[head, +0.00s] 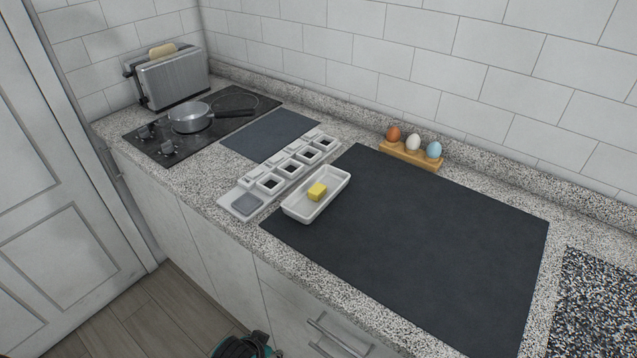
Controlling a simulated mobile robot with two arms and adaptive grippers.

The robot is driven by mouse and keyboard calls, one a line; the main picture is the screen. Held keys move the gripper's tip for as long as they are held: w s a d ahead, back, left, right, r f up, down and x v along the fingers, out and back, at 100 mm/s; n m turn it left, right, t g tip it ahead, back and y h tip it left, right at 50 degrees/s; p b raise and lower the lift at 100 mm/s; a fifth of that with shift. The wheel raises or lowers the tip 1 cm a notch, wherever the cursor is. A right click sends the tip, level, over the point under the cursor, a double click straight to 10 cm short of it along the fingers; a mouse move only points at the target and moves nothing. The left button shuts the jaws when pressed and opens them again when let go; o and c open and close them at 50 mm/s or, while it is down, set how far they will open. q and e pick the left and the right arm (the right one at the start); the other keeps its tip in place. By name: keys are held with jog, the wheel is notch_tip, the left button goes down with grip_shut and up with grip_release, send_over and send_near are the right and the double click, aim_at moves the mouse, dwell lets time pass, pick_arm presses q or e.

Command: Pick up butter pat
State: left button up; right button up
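A small yellow butter pat (317,191) lies inside a white rectangular dish (303,214). The dish sits at the left end of a large dark mat (420,250) on the speckled counter. Nothing touches the butter pat.
A white tray (226,201) with several square cups lies left of the dish. A wooden holder (412,157) with three eggs stands at the back. A pan (188,118) on the cooktop and a toaster (173,80) stand far left. The large mat is otherwise clear.

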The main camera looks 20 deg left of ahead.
pick_arm(q)
jog(key=w+d+r+t+p, duration=0.1)
jog(key=w+r+t, duration=0.1)
jog(key=r, duration=1.1)
jog(key=w+d+r+t+p, duration=0.1)
jog(key=w+r+t, duration=0.15)
jog(key=r, duration=1.05)
jog(key=w+a+r+t+h, duration=0.1)
jog(key=w+r+t+h, duration=0.15)
jog(key=w+r, duration=0.75)
jog(key=p, duration=0.2)
send_near(316, 191)
jog(key=x, duration=0.3)
jog(key=shift+w+y, duration=0.25)
jog(key=shift+w, duration=0.1)
jog(key=shift+w+d+f, duration=0.15)
jog(key=shift+w+f, duration=0.2)
jog(key=shift+w, duration=0.15)
jog(key=shift+w+f, duration=0.15)
jog(key=shift+w, duration=0.3)
jog(key=p+x, duration=0.1)
jog(key=x, duration=0.3)
jog(key=shift+d+f, duration=0.1)
jog(key=shift+d, duration=0.05)
jog(key=shift+s, duration=0.1)
